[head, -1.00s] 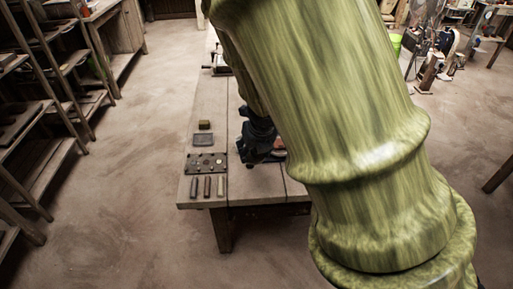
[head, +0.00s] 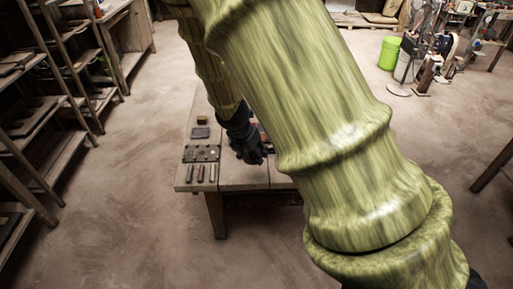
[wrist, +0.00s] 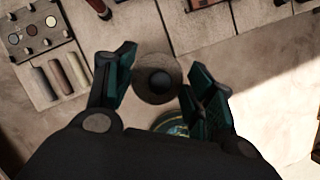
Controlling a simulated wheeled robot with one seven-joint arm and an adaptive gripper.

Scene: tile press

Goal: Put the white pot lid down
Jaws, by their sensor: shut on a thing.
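The pot lid (wrist: 143,92) is a round disc that looks grey-brown in the wrist view, with a dark round knob in its middle. My gripper (wrist: 159,64) is shut on it, with one dark green finger on each side of its rim. A teal patterned round thing (wrist: 172,122) shows partly below the lid, in front of my palm. In the head view my gripper (head: 249,150) is over the front part of the wooden table, and the lid is hidden there. I cannot tell whether the lid touches the table.
The wooden table (head: 232,180) holds a dark tray of small discs (head: 201,153), several short bars (head: 201,174), a grey tile (head: 200,133) and a small yellowish block (head: 202,119) left of my gripper. Shelves stand at the left. A green bucket (head: 389,53) stands far right on open floor.

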